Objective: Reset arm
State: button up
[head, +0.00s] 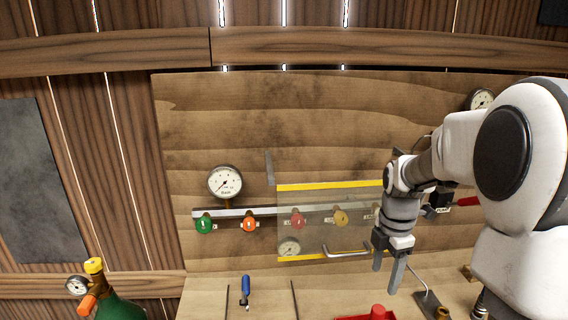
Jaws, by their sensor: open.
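My gripper (385,267) hangs at the right of the head view with its two fingers pointing down. The fingers are apart and nothing shows between them. It is in front of the right end of a clear panel (330,215) with yellow top and bottom edges. A metal handle (346,253) on the panel lies just left of the fingers; I cannot tell whether they touch. My white arm comes in from the right and hides part of the board behind it.
A wooden board (290,120) carries a gauge (225,182), a green knob (204,225), an orange knob (249,225), and red and yellow knobs behind the panel. A blue-handled tool (245,287) is at the bottom. A red item (377,312) sits below my gripper. A green bottle (118,307) stands lower left.

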jog(key=s+a+r+m+t, duration=0.2)
jog(key=s+a+r+m, duration=0.3)
jog(key=s+m, duration=0.4)
jog(key=s+a+r+m+t, duration=0.3)
jog(key=s+a+r+m, duration=0.2)
jog(key=s+m, duration=0.4)
jog(key=shift+s+a+r+m, duration=0.4)
jog(key=shift+a+m, duration=0.05)
jog(key=shift+m, duration=0.55)
